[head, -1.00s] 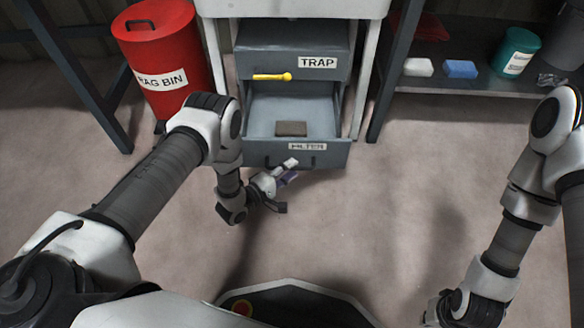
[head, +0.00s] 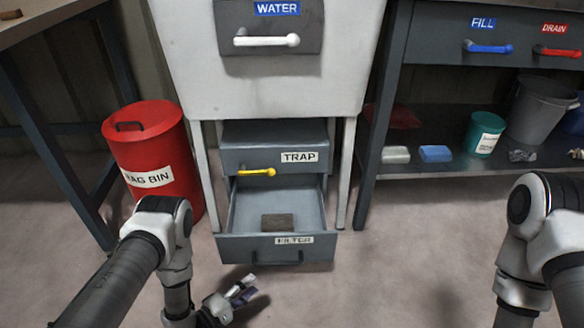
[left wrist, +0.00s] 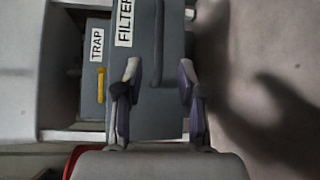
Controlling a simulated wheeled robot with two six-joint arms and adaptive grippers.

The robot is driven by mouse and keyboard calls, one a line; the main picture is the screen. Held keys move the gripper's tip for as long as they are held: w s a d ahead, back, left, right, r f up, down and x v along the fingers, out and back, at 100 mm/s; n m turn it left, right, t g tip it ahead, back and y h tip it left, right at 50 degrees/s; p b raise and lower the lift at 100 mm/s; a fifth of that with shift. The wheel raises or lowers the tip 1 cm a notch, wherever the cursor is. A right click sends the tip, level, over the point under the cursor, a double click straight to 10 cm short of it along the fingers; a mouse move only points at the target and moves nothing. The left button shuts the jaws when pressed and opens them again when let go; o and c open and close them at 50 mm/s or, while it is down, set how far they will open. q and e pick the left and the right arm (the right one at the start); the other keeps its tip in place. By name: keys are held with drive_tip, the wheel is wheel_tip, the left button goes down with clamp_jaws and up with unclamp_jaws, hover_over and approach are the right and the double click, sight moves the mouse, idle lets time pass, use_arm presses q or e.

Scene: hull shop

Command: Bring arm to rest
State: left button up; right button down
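My left gripper (head: 243,290) is low in front of the open FILTER drawer (head: 225,248), just left of and below its front panel in the head view. In the left wrist view, its two fingers (left wrist: 159,80) stand apart with nothing held between them. The drawer front (left wrist: 165,115) lies beyond them. My left arm (head: 172,240) is bent, reaching down from the left. My right arm (head: 530,245) hangs at the right edge of the head view; its gripper is out of frame.
The drawer is pulled out, with a brown block (head: 277,222) inside. The TRAP drawer (head: 240,158) with its yellow handle (head: 257,172) is above. A shelf (head: 440,165) is right. Floor between the arms is clear.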

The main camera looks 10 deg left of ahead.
use_arm(q)
drive_tip(key=w+d+r+m+g+p, duration=0.15)
drive_tip(key=w+d+r, duration=0.25)
drive_tip(key=r, duration=0.5)
drive_tip(key=s+a+f+m+g+y+p, duration=0.1)
drive_tip(key=s+a+f+m+g+y, duration=0.2)
drive_tip(key=s, duration=0.6)
drive_tip(key=s+a+m+g+y, duration=0.2)
drive_tip(key=s+m+g, duration=0.35)
drive_tip(key=s, duration=0.25)
drive_tip(key=s+a+f+m+g+y+p, duration=0.1)
drive_tip(key=s+a+f+m+g+y, duration=0.2)
drive_tip(key=s, duration=0.6)
wheel_tip(320, 180, up, 39)
drive_tip(key=d+g+p, duration=0.1)
drive_tip(key=p, duration=3.6)
drive_tip(key=shift+w, duration=0.25)
drive_tip(key=shift+s+p, duration=0.1)
drive_tip(key=shift+p, duration=0.2)
